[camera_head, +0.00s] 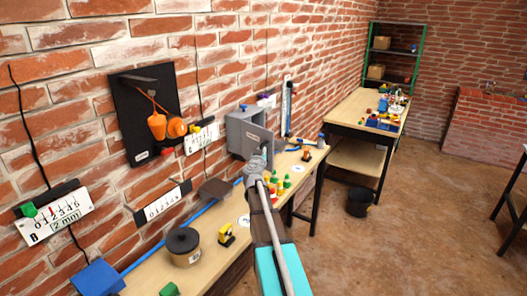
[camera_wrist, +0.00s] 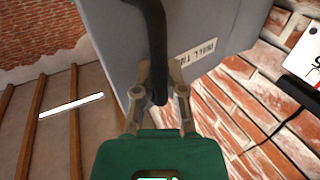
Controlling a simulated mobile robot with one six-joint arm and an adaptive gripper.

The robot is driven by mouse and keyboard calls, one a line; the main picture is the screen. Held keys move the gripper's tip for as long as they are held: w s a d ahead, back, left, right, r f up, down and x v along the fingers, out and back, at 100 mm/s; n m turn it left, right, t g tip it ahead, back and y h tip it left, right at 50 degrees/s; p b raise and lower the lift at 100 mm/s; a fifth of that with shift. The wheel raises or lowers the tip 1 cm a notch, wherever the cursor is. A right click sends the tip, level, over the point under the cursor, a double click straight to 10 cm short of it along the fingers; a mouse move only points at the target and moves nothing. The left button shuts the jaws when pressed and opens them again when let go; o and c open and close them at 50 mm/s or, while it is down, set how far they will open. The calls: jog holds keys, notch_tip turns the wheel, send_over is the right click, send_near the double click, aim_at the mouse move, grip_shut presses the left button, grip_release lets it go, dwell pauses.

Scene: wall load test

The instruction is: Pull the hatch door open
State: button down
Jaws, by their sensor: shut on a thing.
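A grey box-shaped hatch (camera_head: 236,130) is mounted on the brick wall above the long bench. Its hatch door (camera_head: 258,137) is the grey panel facing my arm, and it fills the upper middle of the wrist view (camera_wrist: 205,30). A black bar handle (camera_wrist: 156,30) curves down from the door, beside a small white label (camera_wrist: 196,52). My gripper (camera_wrist: 160,85) is shut on the lower part of the handle, with one finger on each side. In the head view my gripper (camera_head: 257,160) covers the handle. I cannot tell how far the door stands open.
A black panel with orange items (camera_head: 145,112) hangs left of the hatch. A black bucket (camera_head: 359,203) stands on the open floor.

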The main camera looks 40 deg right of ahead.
jog(key=shift+w, duration=0.1)
jog(key=c, duration=0.7)
grip_release()
jog(key=shift+a, duration=0.1)
jog(key=v, duration=1.2)
